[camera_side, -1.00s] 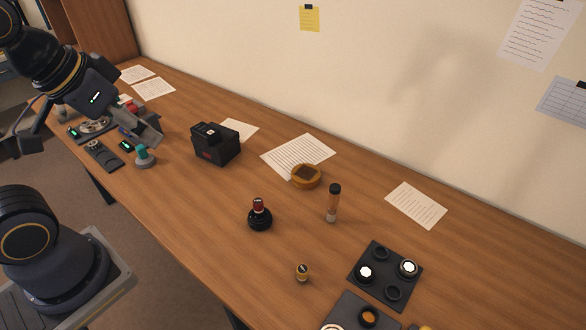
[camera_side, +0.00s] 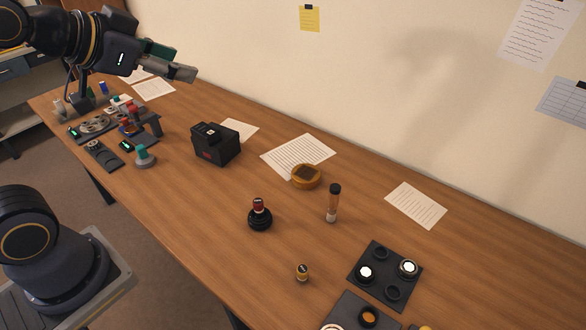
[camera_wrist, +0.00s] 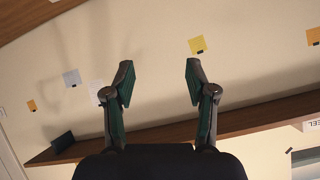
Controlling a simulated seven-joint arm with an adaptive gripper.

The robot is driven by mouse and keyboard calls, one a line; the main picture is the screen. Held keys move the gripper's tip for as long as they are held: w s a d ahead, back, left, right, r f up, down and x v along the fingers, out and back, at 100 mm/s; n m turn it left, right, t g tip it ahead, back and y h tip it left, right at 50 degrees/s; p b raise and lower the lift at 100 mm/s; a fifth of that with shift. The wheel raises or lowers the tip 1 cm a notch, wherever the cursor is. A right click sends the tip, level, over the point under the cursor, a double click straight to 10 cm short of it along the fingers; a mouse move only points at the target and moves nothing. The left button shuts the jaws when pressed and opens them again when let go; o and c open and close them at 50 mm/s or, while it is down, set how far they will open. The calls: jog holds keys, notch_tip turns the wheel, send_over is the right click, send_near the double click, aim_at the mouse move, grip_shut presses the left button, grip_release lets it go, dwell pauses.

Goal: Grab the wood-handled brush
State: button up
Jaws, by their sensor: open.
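A slim upright piece with a wood-coloured middle, a dark top and a pale lower end (camera_side: 332,204) stands on the desk, right of centre in the side view. It looks like the wood-handled brush, but its bristles are too small to make out. My gripper (camera_side: 184,64) is at the upper left, high above the desk and well apart from this piece. In the wrist view my gripper (camera_wrist: 158,80) is open, with nothing between its fingers. The wrist view faces the wall, and no brush shows there.
An amber round dish (camera_side: 306,176) and a black-and-red tool (camera_side: 260,215) stand near the piece. A black box (camera_side: 215,144) is farther left. A dark tray with round parts (camera_side: 385,276) lies at the lower right. Bare desk surrounds the piece.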

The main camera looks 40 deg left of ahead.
jog(key=w+d+r+m+t+h, duration=0.1)
jog(key=w+d+r+m+t, duration=0.2)
jog(key=w, duration=0.5)
jog(key=w+d+f+m+t+h, duration=0.2)
jog(key=w+d+f+m+h, duration=0.5)
jog(key=w+d+m+h, duration=0.1)
jog(key=s+d+f+n, duration=0.1)
jog(key=s+f+n, duration=0.2)
jog(key=f, duration=0.7)
jog(key=s+d+f+n, duration=0.1)
jog(key=s+f+n, duration=0.25)
jog(key=f, duration=0.55)
jog(key=s+f+n, duration=0.2)
jog(key=s+f, duration=0.2)
jog(key=f, duration=0.6)
send_near(336, 187)
jog(key=shift+g, duration=0.3)
jog(key=x, duration=0.4)
jog(key=shift+w+d+f, duration=0.1)
jog(key=shift+d+f, duration=0.1)
jog(key=shift+f, duration=0.1)
jog(key=shift+a+x, duration=0.2)
jog(key=shift+x, duration=2.6)
jog(key=shift+w+r, duration=0.1)
jog(key=shift+c, duration=0.4)
